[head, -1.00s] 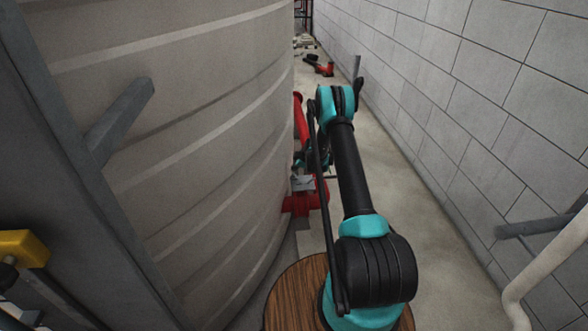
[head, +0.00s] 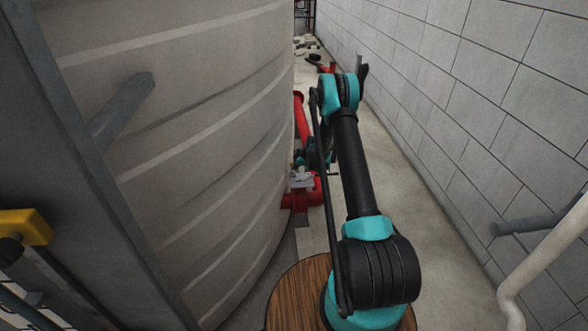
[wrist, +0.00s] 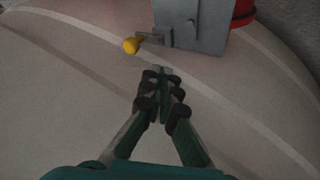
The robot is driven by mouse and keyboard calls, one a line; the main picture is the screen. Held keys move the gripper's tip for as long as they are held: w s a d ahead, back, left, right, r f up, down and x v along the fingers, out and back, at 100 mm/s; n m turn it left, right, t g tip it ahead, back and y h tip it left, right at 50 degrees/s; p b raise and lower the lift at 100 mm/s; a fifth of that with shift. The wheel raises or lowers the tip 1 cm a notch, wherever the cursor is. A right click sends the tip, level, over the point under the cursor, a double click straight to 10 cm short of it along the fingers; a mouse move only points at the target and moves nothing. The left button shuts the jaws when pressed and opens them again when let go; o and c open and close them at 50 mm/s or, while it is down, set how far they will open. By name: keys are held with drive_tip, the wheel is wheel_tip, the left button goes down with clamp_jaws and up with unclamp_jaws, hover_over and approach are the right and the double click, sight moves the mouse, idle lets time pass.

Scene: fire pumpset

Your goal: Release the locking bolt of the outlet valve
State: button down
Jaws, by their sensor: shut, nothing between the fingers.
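In the wrist view, a grey metal housing (wrist: 194,22) stands at the top, with a red pipe part (wrist: 243,12) behind its right side. A small grey bolt (wrist: 154,38) with a yellow knob (wrist: 130,46) sticks out from its lower left. I take it as the locking bolt. My gripper (wrist: 162,76) is shut and empty, its fingertips below the bolt and apart from it in the picture. In the head view, the red valve piping (head: 302,199) and a grey part on it (head: 301,180) show beside the tank. My arm partly hides that area.
The large pale tank (head: 190,130) fills the left of the head view. A block wall (head: 480,110) runs along the right, with a pale pipe (head: 535,265) in front. The concrete floor (head: 410,210) between is a narrow, mostly clear strip. Debris lies far back.

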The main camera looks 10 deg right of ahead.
drive_tip(key=v, duration=0.6)
drive_tip(key=shift+s+r, duration=0.2)
drive_tip(key=shift+r, duration=0.05)
drive_tip(key=shift+d, duration=0.1)
drive_tip(key=s+d+r+m+g+h, duration=0.15)
drive_tip(key=s+r+m, duration=0.55)
drive_tip(key=s+r, duration=1.35)
drive_tip(key=s+d+r+m+h, duration=0.1)
drive_tip(key=s+m, duration=0.7)
drive_tip(key=s, duration=2.1)
drive_tip(key=shift+s+d+r+h, duration=0.3)
drive_tip(key=shift+d+h, duration=0.15)
drive_tip(key=shift+d, duration=0.1)
